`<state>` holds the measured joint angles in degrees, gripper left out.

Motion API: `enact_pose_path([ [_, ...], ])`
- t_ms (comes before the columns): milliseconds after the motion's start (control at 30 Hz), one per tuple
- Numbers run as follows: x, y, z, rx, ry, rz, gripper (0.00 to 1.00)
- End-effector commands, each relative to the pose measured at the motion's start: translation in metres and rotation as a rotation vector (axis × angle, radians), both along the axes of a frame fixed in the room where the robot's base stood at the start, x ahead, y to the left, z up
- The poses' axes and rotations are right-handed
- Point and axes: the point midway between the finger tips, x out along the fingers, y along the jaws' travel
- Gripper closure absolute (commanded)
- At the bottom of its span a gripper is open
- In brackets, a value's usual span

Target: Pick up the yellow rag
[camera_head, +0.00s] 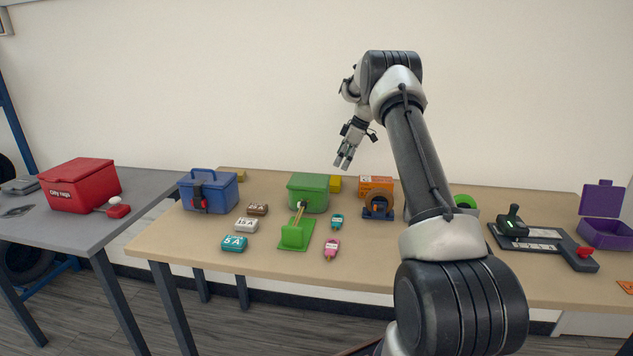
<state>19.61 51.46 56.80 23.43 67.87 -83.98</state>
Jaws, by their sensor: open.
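I cannot make out a clear yellow rag. A yellow item (335,184) shows partly behind the green box (309,193); it looks block-like, and I cannot tell whether it is cloth. A smaller dull yellow item (240,175) lies at the table's back edge behind the blue toolbox (209,190). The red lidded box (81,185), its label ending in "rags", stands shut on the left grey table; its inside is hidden. My gripper (343,164) is open and empty, pointing down in the air above the tan table's back part, above the yellow item in the picture.
The tan table (370,268) holds an orange box (376,186), small labelled blocks (233,244), a green stand (295,236), a black tray with a joystick (541,245) and an open purple case (604,232). An orange piece (626,287) lies at the right edge. The front middle is clear.

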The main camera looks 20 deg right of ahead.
Motion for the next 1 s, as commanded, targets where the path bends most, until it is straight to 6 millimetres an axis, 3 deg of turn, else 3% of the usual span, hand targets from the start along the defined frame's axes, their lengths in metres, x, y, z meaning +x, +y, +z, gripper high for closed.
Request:
enact_pose_path([
  [633, 0.017, 0.017, -0.076, 0.002, -0.002, 0.011, 0.0],
  [867, 0.018, 0.019, -0.08, 0.001, -0.003, 0.01, 0.0],
  [900, 0.018, 0.019, -0.08, 0.001, -0.003, 0.01, 0.02],
  [1000, 0.018, 0.019, -0.08, 0.001, -0.003, 0.01, 0.2],
])
